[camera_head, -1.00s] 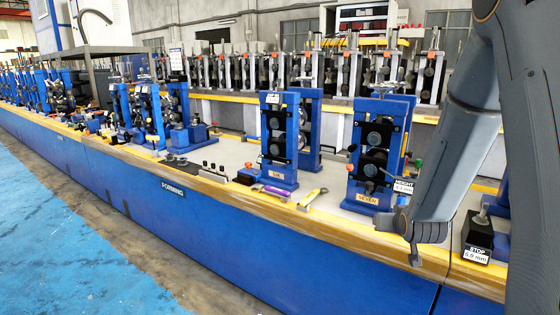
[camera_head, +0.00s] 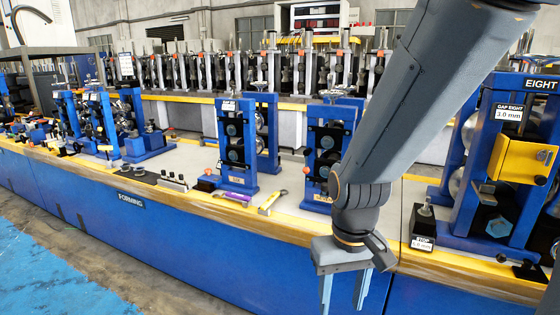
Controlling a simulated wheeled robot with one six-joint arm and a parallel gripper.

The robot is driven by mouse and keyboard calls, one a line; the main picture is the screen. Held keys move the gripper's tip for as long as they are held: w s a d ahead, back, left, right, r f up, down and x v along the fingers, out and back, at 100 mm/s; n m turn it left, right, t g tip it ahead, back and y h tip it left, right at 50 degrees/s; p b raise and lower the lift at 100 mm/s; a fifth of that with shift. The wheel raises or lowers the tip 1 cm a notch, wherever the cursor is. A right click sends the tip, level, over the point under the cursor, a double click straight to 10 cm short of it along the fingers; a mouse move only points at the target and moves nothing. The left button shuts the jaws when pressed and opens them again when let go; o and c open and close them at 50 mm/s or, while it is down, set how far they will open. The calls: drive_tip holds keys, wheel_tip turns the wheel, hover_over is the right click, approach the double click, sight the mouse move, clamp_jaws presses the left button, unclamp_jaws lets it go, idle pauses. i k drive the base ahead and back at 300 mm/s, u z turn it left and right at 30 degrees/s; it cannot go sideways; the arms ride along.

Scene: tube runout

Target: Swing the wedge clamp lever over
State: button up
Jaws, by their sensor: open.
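My gripper (camera_head: 343,296) hangs down in front of the bench's blue front face, its two fingers apart with nothing between them. The blue roll stand marked EIGHT (camera_head: 505,170) is at the right, with a yellow block (camera_head: 522,160) and a "GAP EIGHT 3.0 mm" label. A black handle or lever (camera_head: 522,268) lies low at the foot of this stand, near the bench edge; I cannot tell for sure whether it is the wedge clamp lever. My gripper is left of it and apart from it.
A black STOP block (camera_head: 423,228) with an upright metal pin stands left of stand EIGHT. My arm partly covers another blue roll stand (camera_head: 322,150). A purple-handled tool (camera_head: 232,197) and a yellow tool (camera_head: 270,202) lie on the bench's front edge. The floor (camera_head: 45,270) at lower left is clear.

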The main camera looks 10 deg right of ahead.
sight(306, 170)
drive_tip(key=k, duration=1.35)
drive_tip(key=z, duration=0.5)
drive_tip(key=i, duration=1.6)
drive_tip(key=u, duration=0.55)
